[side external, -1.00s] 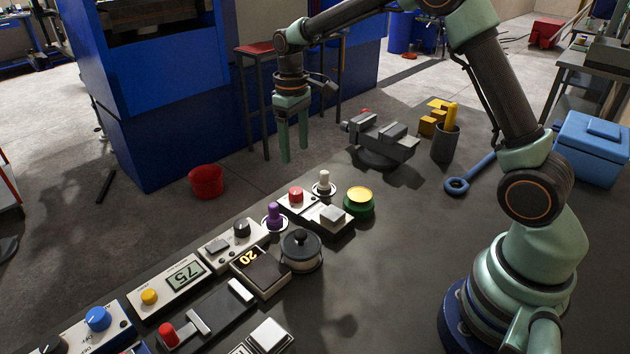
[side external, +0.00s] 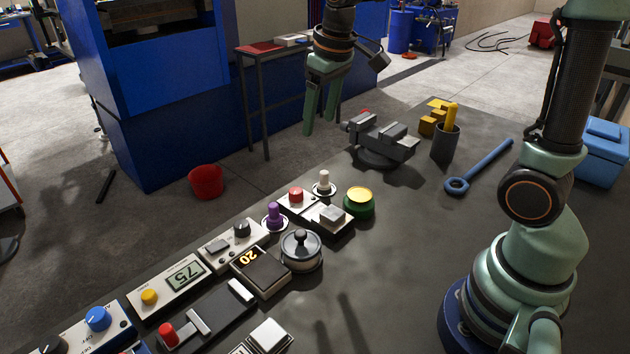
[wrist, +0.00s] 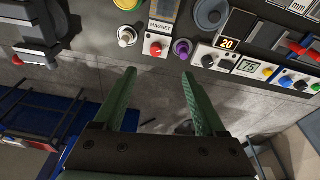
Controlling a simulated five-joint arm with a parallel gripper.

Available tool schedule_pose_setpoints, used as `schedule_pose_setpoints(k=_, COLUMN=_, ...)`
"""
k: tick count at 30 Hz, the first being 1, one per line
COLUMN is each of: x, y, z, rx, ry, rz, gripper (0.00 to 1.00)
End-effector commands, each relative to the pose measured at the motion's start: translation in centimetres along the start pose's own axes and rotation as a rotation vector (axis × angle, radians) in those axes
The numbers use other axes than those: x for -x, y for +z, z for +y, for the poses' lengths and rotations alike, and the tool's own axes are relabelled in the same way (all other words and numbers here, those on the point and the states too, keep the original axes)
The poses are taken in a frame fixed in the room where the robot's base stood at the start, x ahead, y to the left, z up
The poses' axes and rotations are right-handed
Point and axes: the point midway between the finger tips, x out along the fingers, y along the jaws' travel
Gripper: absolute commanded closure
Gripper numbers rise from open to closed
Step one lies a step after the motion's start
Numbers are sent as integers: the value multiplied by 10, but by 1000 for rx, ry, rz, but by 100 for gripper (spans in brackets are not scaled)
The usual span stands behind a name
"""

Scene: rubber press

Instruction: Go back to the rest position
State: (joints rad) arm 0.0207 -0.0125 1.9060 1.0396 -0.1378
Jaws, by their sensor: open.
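My gripper (side external: 320,118) hangs in the air at the upper middle of the side view, its two green fingers pointing down. It is above and behind the row of controls, to the left of the grey vise (side external: 380,140). In the wrist view my gripper (wrist: 158,75) shows its fingers apart with nothing between them. Beyond the fingertips lie the red knob (wrist: 156,49) on the magnet panel and the purple knob (wrist: 182,47). The fingers touch nothing.
The bench holds a green-rimmed yellow button (side external: 359,200), a round lidded pot (side external: 301,250), a 75 display (side external: 185,276), a grey cup (side external: 446,143) and a blue wrench (side external: 480,168). A red bucket (side external: 206,181) stands on the floor. The bench's middle right is clear.

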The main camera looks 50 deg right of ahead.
Motion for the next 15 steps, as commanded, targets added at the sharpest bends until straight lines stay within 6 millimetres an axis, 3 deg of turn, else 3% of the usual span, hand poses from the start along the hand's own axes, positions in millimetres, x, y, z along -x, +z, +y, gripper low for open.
schedule_pose_setpoints(k=6, x=29, y=42, z=-9, rx=-45, ry=11, rz=115, gripper=27)
schedule_pose_setpoints(k=15, x=37, y=93, z=-18, rx=-100, ry=14, rz=244, gripper=27)
